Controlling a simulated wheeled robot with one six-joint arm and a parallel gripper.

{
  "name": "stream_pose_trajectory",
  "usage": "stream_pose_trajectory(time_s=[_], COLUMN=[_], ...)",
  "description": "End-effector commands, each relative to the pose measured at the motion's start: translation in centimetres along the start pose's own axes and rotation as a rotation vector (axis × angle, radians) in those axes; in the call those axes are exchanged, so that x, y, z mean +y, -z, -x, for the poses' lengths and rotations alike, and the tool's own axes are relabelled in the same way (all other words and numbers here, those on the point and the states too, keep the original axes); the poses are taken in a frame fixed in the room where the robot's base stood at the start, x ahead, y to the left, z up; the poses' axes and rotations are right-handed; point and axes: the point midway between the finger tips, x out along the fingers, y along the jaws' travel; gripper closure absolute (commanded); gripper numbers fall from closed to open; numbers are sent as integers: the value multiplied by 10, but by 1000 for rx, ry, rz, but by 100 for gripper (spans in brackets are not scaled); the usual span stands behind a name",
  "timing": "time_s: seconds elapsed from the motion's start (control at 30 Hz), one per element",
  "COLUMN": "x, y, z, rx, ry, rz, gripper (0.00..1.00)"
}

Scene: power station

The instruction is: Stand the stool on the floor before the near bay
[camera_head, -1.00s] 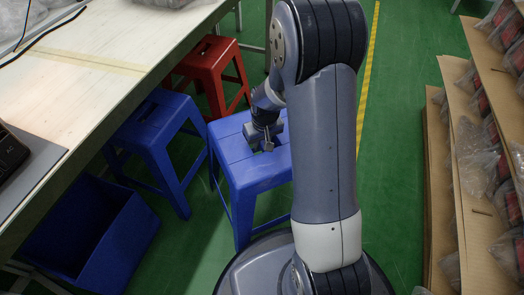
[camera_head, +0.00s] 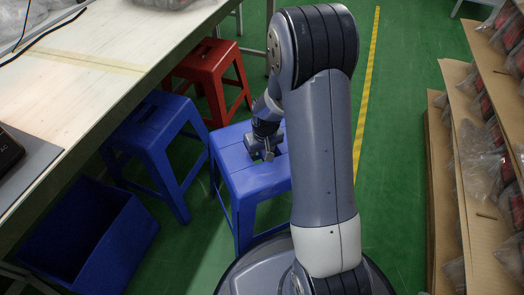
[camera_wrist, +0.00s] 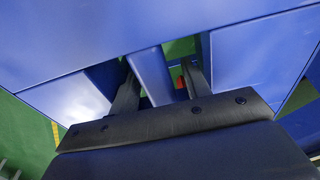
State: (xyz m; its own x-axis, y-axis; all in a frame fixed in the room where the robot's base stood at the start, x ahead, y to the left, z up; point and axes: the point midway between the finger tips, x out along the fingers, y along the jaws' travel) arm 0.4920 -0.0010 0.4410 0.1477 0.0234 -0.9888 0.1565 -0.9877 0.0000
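A blue stool (camera_head: 243,176) stands upright in front of my base, to the right of the table. Its seat has slots with a blue bar between them. My gripper (camera_head: 264,154) points down at the top of this seat. In the wrist view, my gripper (camera_wrist: 163,88) has its two dark fingers in the slots, one on each side of the blue bar (camera_wrist: 150,74). A gap shows between the bar and the right finger, so the gripper looks open around the bar. My arm hides the seat's right side.
Another blue stool (camera_head: 151,128) and a red stool (camera_head: 204,65) stand along the table (camera_head: 95,65). A blue bin (camera_head: 115,240) sits under it. Shelves with bagged parts (camera_head: 465,165) stand at the right. Green floor with a yellow line (camera_head: 368,80) is clear between.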

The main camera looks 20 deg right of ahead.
Motion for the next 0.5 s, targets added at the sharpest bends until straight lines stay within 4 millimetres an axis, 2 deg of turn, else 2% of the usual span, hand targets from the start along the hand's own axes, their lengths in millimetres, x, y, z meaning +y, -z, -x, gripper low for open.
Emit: stream_pose_trajectory(time_s=[0.27, 0.37, 0.5], x=[0, 0, 0], y=[1, 2, 2], z=[5, 20, 51], rx=[1, 2, 4], ry=[0, 0, -1], rz=[0, 0, 0], gripper=[55, 55, 55])
